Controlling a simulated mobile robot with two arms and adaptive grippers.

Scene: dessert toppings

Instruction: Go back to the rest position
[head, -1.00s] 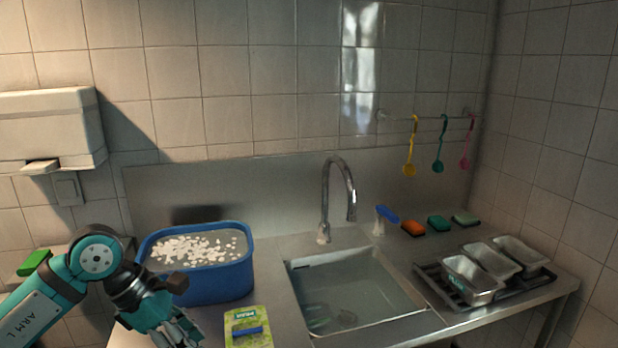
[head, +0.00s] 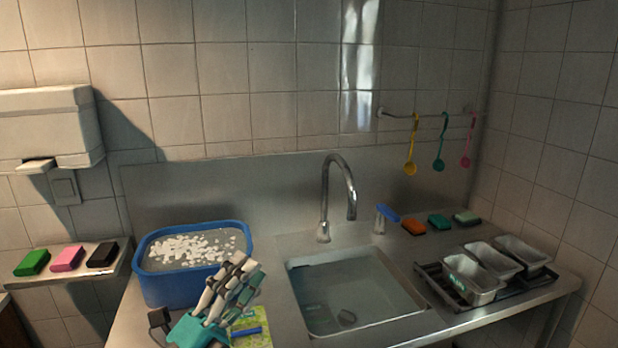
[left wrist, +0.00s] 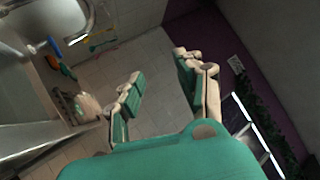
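My left gripper (head: 247,273) is in the lower left of the head view, its teal and pale fingers pointing up and to the right. It overlaps the front right corner of the blue tub (head: 185,288) and part of the green and yellow packet (head: 262,338) in the picture; I cannot tell how far it is from either. In the left wrist view the two fingers of the left gripper (left wrist: 160,68) stand apart with nothing between them. My right gripper is in neither view.
A sink (head: 350,295) with a tall tap (head: 337,190) is right of the tub. A dark rack (head: 437,283) with metal tins stands at the right. Sponges lie behind it and on a left shelf (head: 90,265). Ladles hang on the wall.

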